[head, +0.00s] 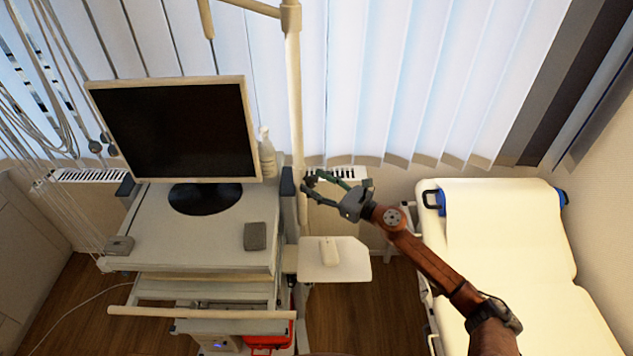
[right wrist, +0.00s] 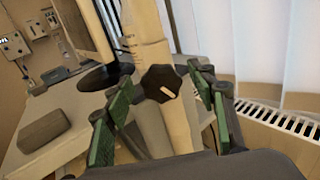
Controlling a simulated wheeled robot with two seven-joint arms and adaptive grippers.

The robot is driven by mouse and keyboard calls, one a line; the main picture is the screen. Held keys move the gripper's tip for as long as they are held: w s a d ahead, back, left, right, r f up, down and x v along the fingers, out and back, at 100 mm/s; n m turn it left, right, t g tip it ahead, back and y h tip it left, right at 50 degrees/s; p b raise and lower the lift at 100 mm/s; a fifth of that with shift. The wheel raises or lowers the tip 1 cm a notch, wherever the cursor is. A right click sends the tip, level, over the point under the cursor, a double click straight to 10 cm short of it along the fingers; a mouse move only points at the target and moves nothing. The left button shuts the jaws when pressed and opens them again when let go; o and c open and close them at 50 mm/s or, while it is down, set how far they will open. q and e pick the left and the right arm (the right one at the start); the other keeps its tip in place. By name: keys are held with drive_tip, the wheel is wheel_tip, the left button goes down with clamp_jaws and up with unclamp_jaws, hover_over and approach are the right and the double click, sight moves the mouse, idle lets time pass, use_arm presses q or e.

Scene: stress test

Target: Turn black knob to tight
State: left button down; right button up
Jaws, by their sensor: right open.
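The black knob (right wrist: 161,83) sits on the cream vertical pole (right wrist: 148,40) of the cart. It has a lobed rim and a pale mark on its face. In the right wrist view it lies between the two green-padded fingers of my right gripper (right wrist: 163,100), with gaps on both sides. My right gripper (head: 325,189) is open and empty beside the pole (head: 294,110) in the head view. The knob cannot be made out in the head view. My left gripper is not in view.
A cart (head: 240,240) carries a monitor (head: 175,130), a white bottle (head: 267,155) and a grey box (head: 255,236). A side shelf (head: 355,262) juts out below my right gripper. A padded bed (head: 500,230) stands at the right. Blinds (head: 420,80) hang behind.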

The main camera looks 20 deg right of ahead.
drive_tip(key=shift+c, duration=0.3)
drive_tip(key=c, duration=1.1)
drive_tip(key=shift+m, duration=0.3)
drive_tip(key=m+p, duration=0.1)
drive_tip(key=m, duration=0.2)
drive_tip(key=shift+m, duration=0.3)
drive_tip(key=m+p, duration=0.2)
drive_tip(key=m, duration=0.2)
drive_tip(key=shift+w+d+m, duration=0.1)
drive_tip(key=shift+d+m, duration=0.05)
drive_tip(key=shift+m, duration=0.15)
drive_tip(key=m+p, duration=0.2)
drive_tip(key=m, duration=0.2)
drive_tip(key=shift+p, duration=0.3)
drive_tip(key=m, duration=0.1)
drive_tip(key=m+p, duration=0.1)
drive_tip(key=m, duration=0.1)
drive_tip(key=m+p, duration=0.1)
drive_tip(key=m, duration=0.1)
drive_tip(key=shift+w+d+f, duration=0.1)
drive_tip(key=shift+f, duration=0.15)
